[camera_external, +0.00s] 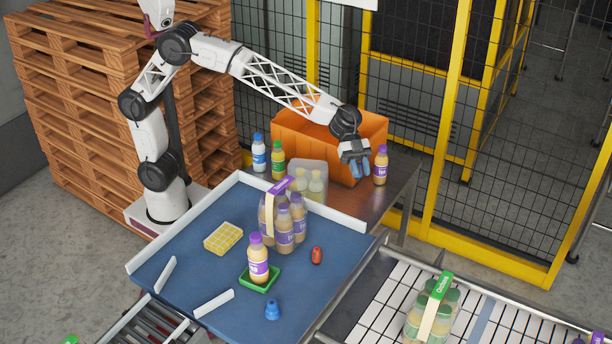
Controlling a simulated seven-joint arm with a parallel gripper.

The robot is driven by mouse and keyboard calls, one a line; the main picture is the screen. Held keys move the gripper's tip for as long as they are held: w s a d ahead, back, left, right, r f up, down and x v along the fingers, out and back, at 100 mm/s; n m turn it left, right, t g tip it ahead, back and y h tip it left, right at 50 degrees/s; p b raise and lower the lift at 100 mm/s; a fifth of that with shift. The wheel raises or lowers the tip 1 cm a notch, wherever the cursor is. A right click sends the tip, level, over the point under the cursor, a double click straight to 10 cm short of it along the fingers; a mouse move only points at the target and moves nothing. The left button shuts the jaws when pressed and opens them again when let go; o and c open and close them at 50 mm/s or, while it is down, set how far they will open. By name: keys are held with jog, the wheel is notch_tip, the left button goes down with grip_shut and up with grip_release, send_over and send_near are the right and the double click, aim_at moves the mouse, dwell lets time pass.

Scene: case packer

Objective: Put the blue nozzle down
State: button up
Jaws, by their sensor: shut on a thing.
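A small blue nozzle-like piece (272,309) stands on the blue table top near its front edge, well away from my gripper. My gripper (360,173) points down in front of the orange crate, high to the right of the table. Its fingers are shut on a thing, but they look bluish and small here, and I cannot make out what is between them. The crate's rim and wall show behind the fingers.
The blue table (190,270) has white edge strips. A bottle stands in a green tray (260,281); a banded bottle pack (285,238), yellow grid block (223,238) and red piece (317,255) are nearby. Bottles flank the orange crate (300,140). The table's front right is clear.

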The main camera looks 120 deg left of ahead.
jog(key=d+r+m+g+h, duration=0.2)
jog(key=d+m+g+h, duration=0.2)
jog(key=d, duration=1.6)
jog(key=m+g, duration=0.3)
jog(key=shift+s+d, duration=0.25)
jog(key=shift+s, duration=0.1)
jog(key=shift+f, duration=0.1)
jog(key=shift+f, duration=4.65)
jog(key=shift+f, duration=0.15)
jog(key=o, duration=0.9)
jog(key=shift+o, duration=0.2)
jog(key=shift+v, duration=3.95)
jog(key=shift+d, duration=0.1)
